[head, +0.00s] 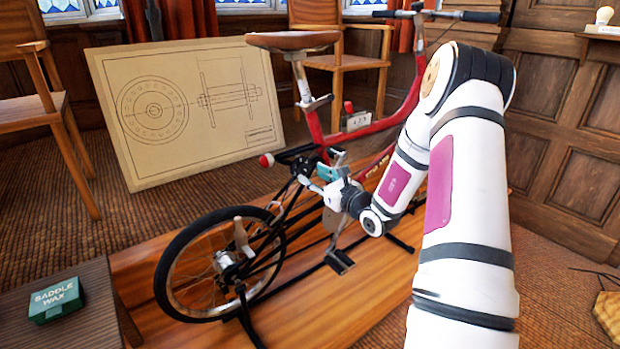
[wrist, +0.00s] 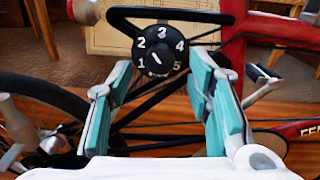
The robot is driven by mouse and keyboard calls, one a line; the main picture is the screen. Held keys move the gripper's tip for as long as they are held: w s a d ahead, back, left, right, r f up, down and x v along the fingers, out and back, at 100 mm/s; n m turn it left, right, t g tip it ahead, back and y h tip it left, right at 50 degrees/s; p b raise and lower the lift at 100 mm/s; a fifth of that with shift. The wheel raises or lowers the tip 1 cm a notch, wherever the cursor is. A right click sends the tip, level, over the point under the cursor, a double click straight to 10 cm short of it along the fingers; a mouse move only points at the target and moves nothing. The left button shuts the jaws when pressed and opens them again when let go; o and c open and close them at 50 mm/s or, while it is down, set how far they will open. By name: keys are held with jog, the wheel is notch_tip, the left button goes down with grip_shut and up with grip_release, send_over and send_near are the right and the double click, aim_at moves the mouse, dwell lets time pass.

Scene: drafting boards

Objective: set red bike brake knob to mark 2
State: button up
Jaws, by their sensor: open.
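The red bike (head: 395,120) stands on a wooden platform. In the wrist view its black round knob (wrist: 171,58) carries white numerals 1 to 5 around its face. A short white line on the face slants up-left, roughly toward the 2; its pointing end is hard to tell. My gripper (wrist: 161,75) is open, its teal-padded fingers apart on the left and right below the knob, with nothing between them. In the head view my gripper (head: 332,172) is beside the bike frame under the saddle, and I cannot make out the knob there.
A red and white ball end (head: 266,160) sticks out left. The rear wheel (head: 185,265) is below. A green wax box (head: 56,300) lies on a side table at left.

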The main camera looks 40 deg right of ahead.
aim_at(304, 169)
jog(key=shift+w, duration=1.25)
grip_shut()
jog(key=n+b, duration=0.2)
jog(key=shift+a+f+n, duration=0.1)
jog(key=shift+f+n, duration=0.05)
jog(key=shift+n, duration=0.25)
jog(key=shift+n+b, duration=0.7)
jog(key=shift+b, duration=0.05)
grip_release()
jog(key=shift+r, duration=0.2)
jog(key=shift+d, duration=0.3)
